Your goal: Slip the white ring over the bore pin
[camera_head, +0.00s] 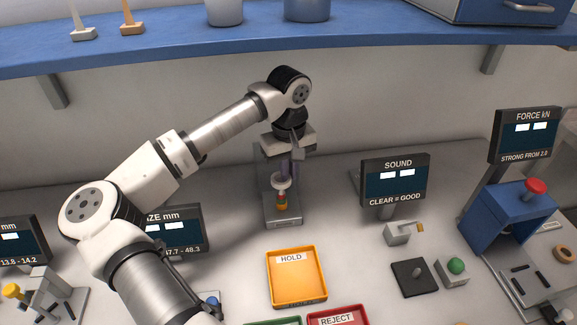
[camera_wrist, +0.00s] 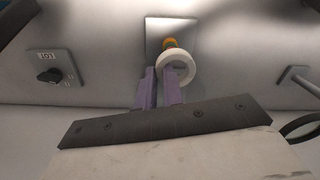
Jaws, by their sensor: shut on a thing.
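The white ring (camera_head: 280,183) is held between the purple fingers of my gripper (camera_head: 287,168). The bore pin (camera_head: 281,201), banded orange and green, stands upright on a grey base (camera_head: 283,218) directly below the ring. In the wrist view the pin (camera_wrist: 168,43) shows beyond the ring's upper edge, off the centre of its opening. I cannot tell whether the pin's tip touches the ring.
A yellow HOLD tray (camera_head: 270,279) is in front of the pin's base, with a red REJECT tray (camera_head: 336,312) nearer. A SOUND display (camera_head: 395,180) and a blue press (camera_head: 497,213) stand to the right. A blue shelf (camera_head: 170,48) runs above. The bench between is clear.

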